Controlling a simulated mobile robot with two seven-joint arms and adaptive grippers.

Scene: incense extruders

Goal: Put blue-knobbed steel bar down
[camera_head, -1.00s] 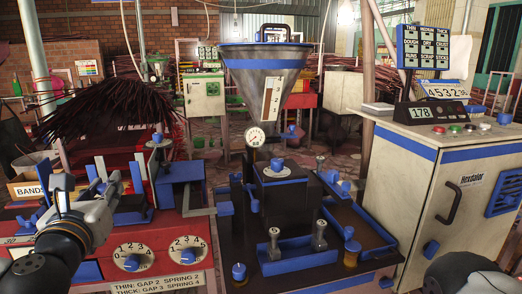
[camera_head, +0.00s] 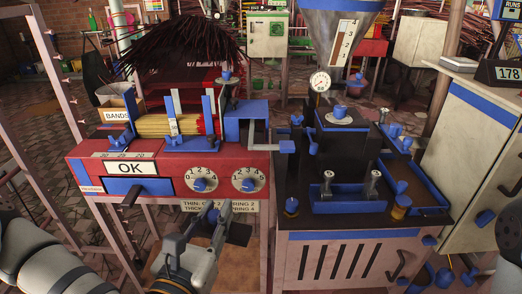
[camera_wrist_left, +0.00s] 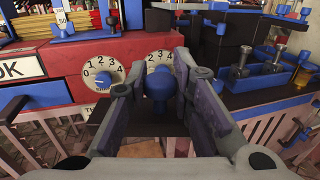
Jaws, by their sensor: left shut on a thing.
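My left gripper (camera_head: 208,212) is in front of the red machine, below its two dials. Its fingers are shut on a blue knob (camera_wrist_left: 160,84), which shows between them in the left wrist view. I take this knob to be the end of the blue-knobbed steel bar; the bar itself is mostly hidden by the fingers. A dark flat piece (camera_head: 238,233) shows just right of the fingertips; I cannot tell whether it belongs to the bar. My right gripper is not in view; only a grey part of my arm shows at the right edge.
The red machine (camera_head: 160,165) carries an OK display, dials and a bundle of yellow sticks. A black extruder with a blue tray (camera_head: 350,206) and two upright metal plungers stands to the right. A cream cabinet (camera_head: 468,150) is at far right. Pink frame bars stand left.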

